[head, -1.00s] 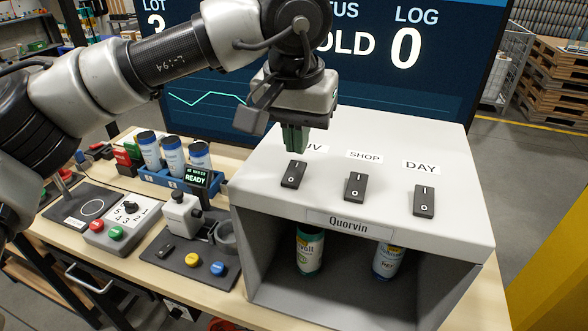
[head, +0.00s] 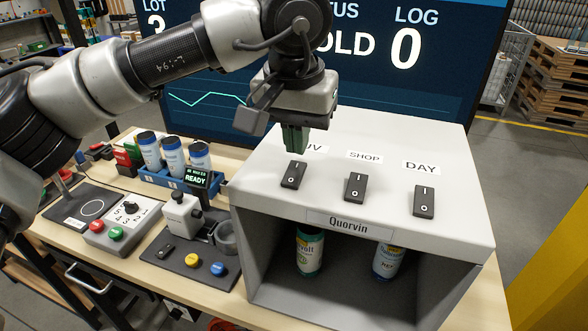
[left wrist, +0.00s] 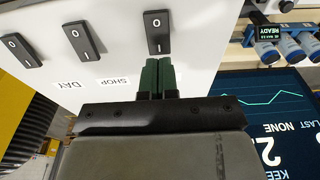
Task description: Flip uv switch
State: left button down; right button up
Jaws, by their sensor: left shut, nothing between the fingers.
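The UV switch (head: 293,174) is a black rocker marked I and O on the sloped top of the white Quorvin box (head: 455,150). It is the leftmost of three; the UV label behind it is partly covered by my gripper. My left gripper (head: 293,150) is shut and empty, its green fingers pointing down just behind the I end of the UV switch. In the left wrist view the fingers (left wrist: 157,60) meet close to the I end of the UV switch (left wrist: 157,30); I cannot tell whether they touch it. My right gripper is out of view.
The SHOP switch (head: 355,187) and DAY switch (head: 424,201) sit to the right. Two bottles stand inside the box. A screen (head: 430,75) rises behind it. A button panel (head: 190,262) and a blue rack (head: 160,177) of white-and-blue cans stand left.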

aim_at(298, 165)
pick_arm(q)
jog(key=shift+f+b, duration=0.95)
jog(key=shift+f, duration=0.45)
dwell(0.9)
jog(key=shift+r+p, duration=2.75)
jog(key=shift+r, duration=0.8)
